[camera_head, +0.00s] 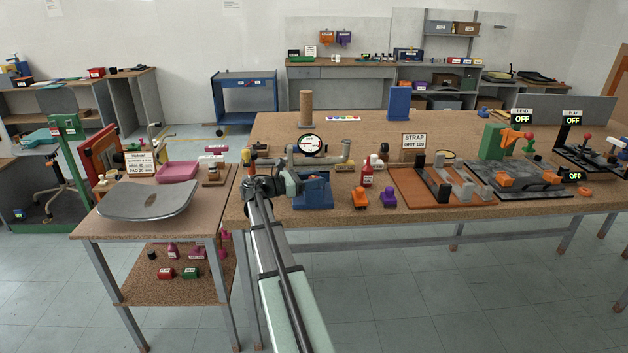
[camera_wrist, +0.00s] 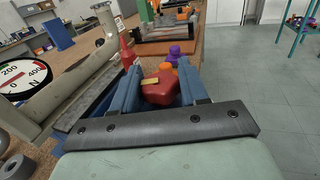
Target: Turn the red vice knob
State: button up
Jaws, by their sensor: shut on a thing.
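The red knob (camera_wrist: 160,90) shows in the wrist view as a faceted red piece with a small yellow mark on top. It sits between the two blue fingers of my gripper (camera_wrist: 161,76), which is shut on it. In the head view my gripper (camera_head: 297,182) is at the blue vice (camera_head: 317,194), near the front edge of the workbench. The knob is hidden there behind my arm and gripper. In the wrist view, part of the vice appears to the left of the fingers, largely covered.
A round dial gauge (camera_head: 310,145) and grey pipe stand behind the vice. A red bottle (camera_head: 367,175), an orange piece (camera_head: 360,198) and a purple piece (camera_head: 388,197) stand to its right. A small table with a grey seat shell (camera_head: 148,201) is at left.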

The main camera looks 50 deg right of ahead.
jog(key=shift+m+g+y, duration=1.6)
jog(key=shift+m+g, duration=0.2)
jog(key=shift+g, duration=0.5)
jog(key=o, duration=1)
jog(key=shift+c, duration=0.2)
jog(key=v, duration=1.4)
jog(key=shift+d, duration=0.15)
